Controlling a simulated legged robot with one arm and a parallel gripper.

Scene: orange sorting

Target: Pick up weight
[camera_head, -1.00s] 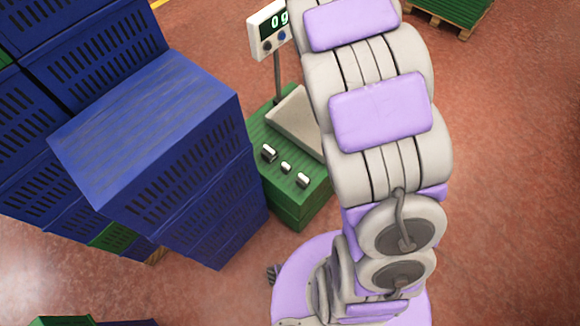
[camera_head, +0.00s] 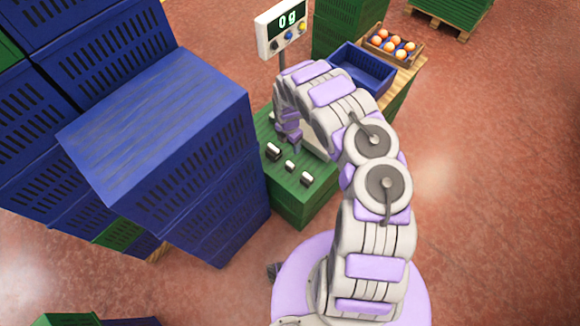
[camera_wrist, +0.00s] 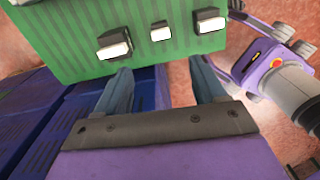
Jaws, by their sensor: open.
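Three weights of different sizes stand in a row on the green crate (camera_head: 305,208). In the head view they are the left weight (camera_head: 273,151), the middle weight (camera_head: 290,166) and the right weight (camera_head: 307,179). In the wrist view they show as a large weight (camera_wrist: 114,44), a small one (camera_wrist: 160,31) and a medium one (camera_wrist: 209,20). My gripper (camera_wrist: 160,80) is open and empty, its two fingers pointing toward the weights, apart from them. In the head view my gripper (camera_head: 291,150) hangs close to the weights, partly hidden by the arm.
A scale display (camera_head: 283,27) reads 0 g behind the weights; its plate is mostly hidden by my arm. Tall blue crates (camera_head: 160,140) stand close on the left. An empty blue crate (camera_head: 365,72) and a box of oranges (camera_head: 393,43) are behind. The floor at right is clear.

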